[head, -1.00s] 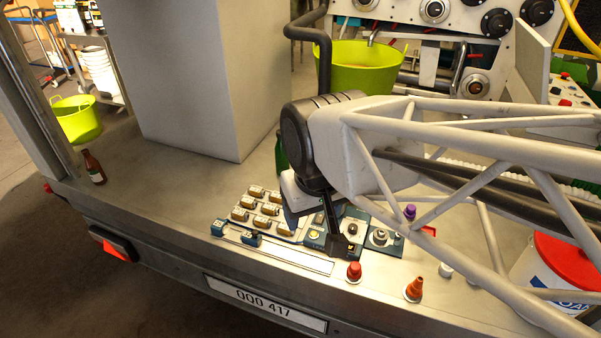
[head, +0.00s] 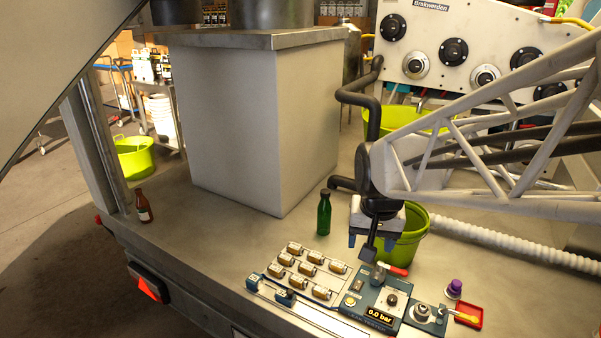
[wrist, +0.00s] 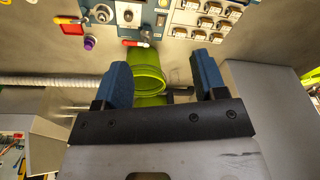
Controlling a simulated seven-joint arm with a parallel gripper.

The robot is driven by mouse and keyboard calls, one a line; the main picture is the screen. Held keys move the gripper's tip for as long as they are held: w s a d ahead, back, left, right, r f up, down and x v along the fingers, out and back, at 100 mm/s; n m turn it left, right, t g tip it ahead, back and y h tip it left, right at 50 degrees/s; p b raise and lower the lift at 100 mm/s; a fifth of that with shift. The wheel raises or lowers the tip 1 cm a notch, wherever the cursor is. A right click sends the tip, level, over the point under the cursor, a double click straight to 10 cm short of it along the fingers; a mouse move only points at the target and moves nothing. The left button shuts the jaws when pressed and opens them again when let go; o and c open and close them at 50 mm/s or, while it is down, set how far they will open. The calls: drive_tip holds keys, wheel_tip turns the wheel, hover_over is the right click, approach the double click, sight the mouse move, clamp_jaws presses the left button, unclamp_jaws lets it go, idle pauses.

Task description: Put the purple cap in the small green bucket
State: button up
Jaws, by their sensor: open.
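The purple cap (head: 454,288) stands on the metal bed to the right of the blue tester panel, beside a small red tray. It also shows in the wrist view (wrist: 89,43), left of my fingers. The small green bucket (head: 412,243) stands on the bed behind the panel, partly hidden by my gripper in the head view. In the wrist view the bucket (wrist: 148,72) appears between my fingers, nearer the left one. My gripper (head: 363,243) is open and empty, in front of and left of the bucket; its spread fingers fill the wrist view (wrist: 162,75).
A green bottle (head: 324,213) stands left of my gripper. The tester panel (head: 375,300) with knobs and brown fittings lies in front. The red tray (head: 468,316) is beside the cap. A white corrugated hose (head: 515,245) runs right. A grey cabinet (head: 235,130) blocks the back left.

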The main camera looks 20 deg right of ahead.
drive_tip(key=w+d+f+m, duration=0.45)
drive_tip(key=w+d, duration=0.25)
drive_tip(key=d, duration=0.3)
drive_tip(key=m+g, duration=0.2)
drive_tip(key=m, duration=0.7)
hover_over(457, 282)
drive_tip(key=shift+n, duration=0.25)
wheel_tip(457, 282, down, 23)
drive_tip(key=shift+a+f, duration=0.1)
drive_tip(key=shift+s+d+f, duration=0.15)
drive_tip(key=shift+d+f, duration=0.1)
drive_tip(key=shift+f, duration=0.1)
drive_tip(key=shift+f, duration=1.2)
drive_tip(key=shift+a+f, duration=0.2)
drive_tip(key=shift+f, duration=2.4)
